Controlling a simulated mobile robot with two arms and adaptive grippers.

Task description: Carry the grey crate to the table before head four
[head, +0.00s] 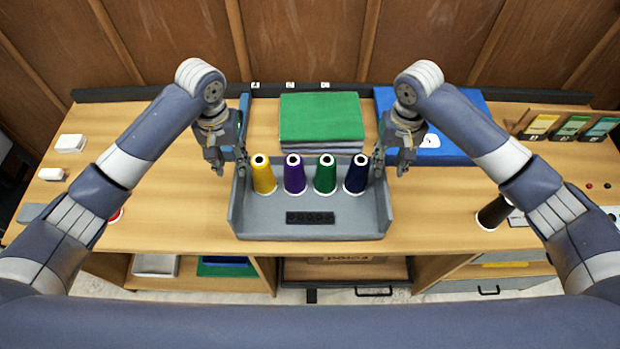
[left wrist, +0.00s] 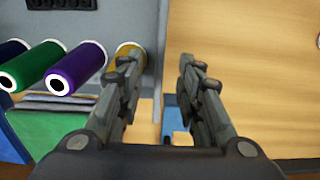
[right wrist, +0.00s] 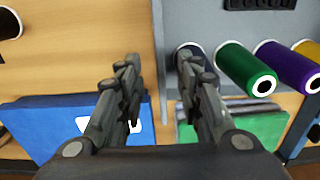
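The grey crate (head: 262,222) stands on the wooden table in the head view. In it, yellow (head: 263,178), purple (head: 294,177), green (head: 325,178) and dark navy (head: 355,177) thread cones stand in a row, with a black holed block (head: 310,218) in front of them. My left gripper (head: 230,166) is at the crate's left wall, my right gripper (head: 391,166) at its right wall. Both are open. In the left wrist view the fingers (left wrist: 158,95) stand apart on either side of the wall; the right wrist view shows the fingers (right wrist: 162,95) likewise.
Behind the crate lie a stack of green and grey cloth (head: 320,118) and a blue folder-like item (head: 455,135). A dark brown cone (head: 492,213) stands to the right, small white boxes (head: 70,144) far left. Open shelves and a drawer (head: 345,270) are below the tabletop.

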